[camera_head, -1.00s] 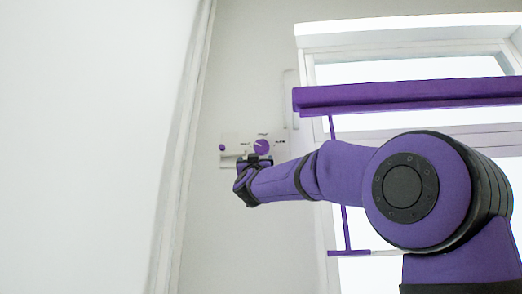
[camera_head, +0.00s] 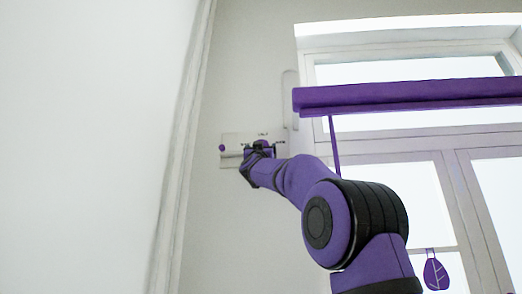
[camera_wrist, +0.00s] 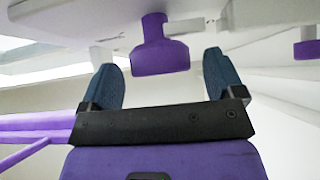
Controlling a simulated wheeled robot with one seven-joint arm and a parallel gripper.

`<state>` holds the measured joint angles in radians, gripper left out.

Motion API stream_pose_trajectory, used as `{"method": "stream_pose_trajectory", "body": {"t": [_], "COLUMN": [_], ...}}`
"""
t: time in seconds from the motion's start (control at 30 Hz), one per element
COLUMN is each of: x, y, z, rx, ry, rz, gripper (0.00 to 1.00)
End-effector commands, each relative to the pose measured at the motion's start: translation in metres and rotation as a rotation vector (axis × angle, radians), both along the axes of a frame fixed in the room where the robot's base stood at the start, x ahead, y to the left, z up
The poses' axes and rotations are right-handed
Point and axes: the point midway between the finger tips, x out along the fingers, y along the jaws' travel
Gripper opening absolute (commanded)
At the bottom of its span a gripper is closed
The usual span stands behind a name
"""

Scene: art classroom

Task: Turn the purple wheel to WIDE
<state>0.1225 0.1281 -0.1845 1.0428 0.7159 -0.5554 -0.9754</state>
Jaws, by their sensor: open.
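The purple wheel (camera_wrist: 160,50) sticks out from a pale wall panel (camera_head: 229,138). In the wrist view it shows as a wide purple knob on a narrower stem. In the head view my gripper (camera_head: 257,148) covers most of it. My gripper (camera_wrist: 160,62) is open, with one dark blue finger on each side of the wheel. A gap shows between the wheel and each finger, so nothing is gripped. Small dark labels stand around the wheel in the head view, too small to read. The wheel's pointer is hidden.
A small purple knob (camera_head: 222,148) sits on the panel's left; a purple piece (camera_wrist: 307,49) also shows at the wrist view's right edge. A purple bar (camera_head: 400,96) crosses the bright window on the right. A white surface (camera_head: 90,140) fills the left side.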

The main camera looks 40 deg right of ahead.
Motion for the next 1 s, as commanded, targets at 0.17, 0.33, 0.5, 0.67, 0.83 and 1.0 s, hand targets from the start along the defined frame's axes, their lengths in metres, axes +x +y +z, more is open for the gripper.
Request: {"method": "stream_pose_trajectory", "body": {"t": [0.17,0.33,0.5,0.67,0.83,1.0], "x": [0.0027,0.0034,0.0034,0.0033,0.0034,0.0046], "y": [-0.0034,-0.0037,-0.0036,-0.0035,-0.0034,-0.0028], "z": [0.0052,0.0054,0.0054,0.0054,0.0052,0.0047], "rx": [-0.001,-0.001,-0.001,-0.001,0.002,0.024], "ry": [-0.002,-0.001,-0.001,-0.001,-0.003,-0.025], "rz": [-0.001,0.0,0.0,0.0,0.001,0.002], "gripper": [0.87,0.87,0.76,0.39,0.39,0.39]}}
